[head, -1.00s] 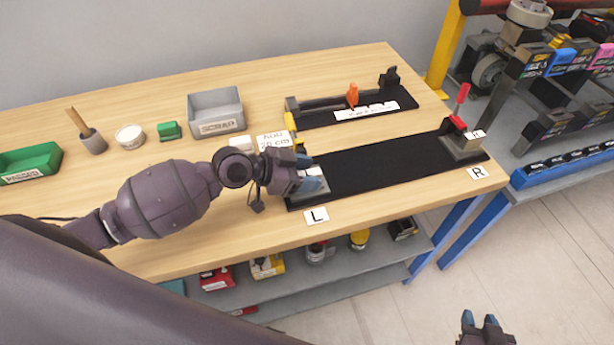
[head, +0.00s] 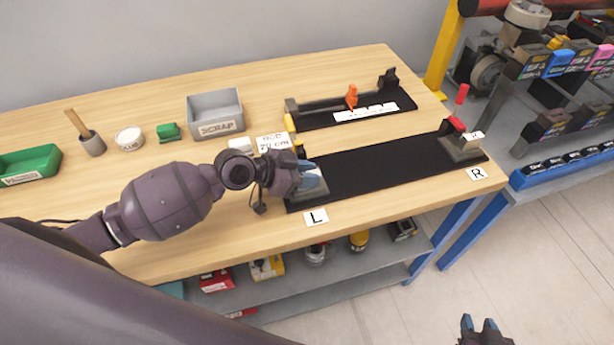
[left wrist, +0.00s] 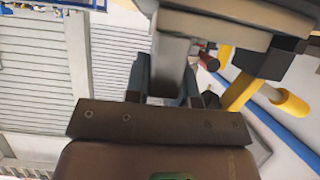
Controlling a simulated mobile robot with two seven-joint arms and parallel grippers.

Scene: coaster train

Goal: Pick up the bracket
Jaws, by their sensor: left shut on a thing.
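My left gripper (head: 312,177) is over the left end of the long black mat (head: 390,168), beside the L label. It is shut on a grey block-like piece (left wrist: 168,62), which shows between its fingers in the left wrist view; this looks like the bracket. The hand hides most of it in the head view, and I cannot tell whether it is clear of the mat. At the mat's right end stands a grey block (head: 460,148) with a red lever. My right gripper (head: 479,325) is low at the bottom right, away from the table, with its fingers apart and empty.
Behind is a black fixture (head: 320,119) with an orange piece. A grey scrap bin (head: 215,122), a green block (head: 168,132), a white tub (head: 130,138), a brush cup (head: 92,144) and a green tray (head: 30,166) line the back. The table's front left is clear.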

